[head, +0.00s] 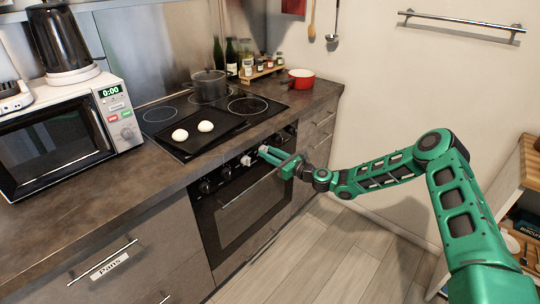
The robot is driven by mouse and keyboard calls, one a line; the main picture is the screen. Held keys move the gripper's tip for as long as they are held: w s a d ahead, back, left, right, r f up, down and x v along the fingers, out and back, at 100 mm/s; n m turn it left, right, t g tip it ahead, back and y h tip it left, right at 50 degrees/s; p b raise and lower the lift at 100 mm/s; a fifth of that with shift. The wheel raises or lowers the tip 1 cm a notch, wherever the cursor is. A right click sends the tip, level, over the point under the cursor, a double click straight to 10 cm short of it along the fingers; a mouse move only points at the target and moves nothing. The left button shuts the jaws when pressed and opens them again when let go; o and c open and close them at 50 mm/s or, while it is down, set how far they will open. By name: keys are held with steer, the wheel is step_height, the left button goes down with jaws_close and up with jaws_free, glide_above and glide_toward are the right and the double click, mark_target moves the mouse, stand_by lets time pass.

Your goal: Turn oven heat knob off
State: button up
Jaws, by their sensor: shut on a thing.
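The oven (240,205) is built in under the counter, with a black front, a glass door and a horizontal handle (250,187). A row of dark knobs runs along its top panel, including one knob (205,187) at the left and another (226,172) beside it. My green gripper (257,156) reaches in from the right at the middle of this row. It is shut on an oven knob there, which its fingers mostly hide. Which heat setting the knob points to is too small to tell.
A black tray (208,136) with two pale round pieces lies on the cooktop (160,113). A pot (208,84) stands behind it, and a red pan (301,79) sits to the right. A microwave (62,140) is at left. The floor before the oven is clear.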

steer(key=shift+w+n, duration=0.1)
steer(key=shift+n, duration=0.2)
steer(key=m, duration=2.9)
steer(key=shift+s+a+f, duration=0.1)
steer(key=shift+s+a, duration=0.05)
steer(key=shift+s, duration=0.05)
stand_by(1.1)
stand_by(0.5)
steer(key=o, duration=1)
steer(key=shift+o, duration=0.2)
steer(key=shift+w, duration=0.1)
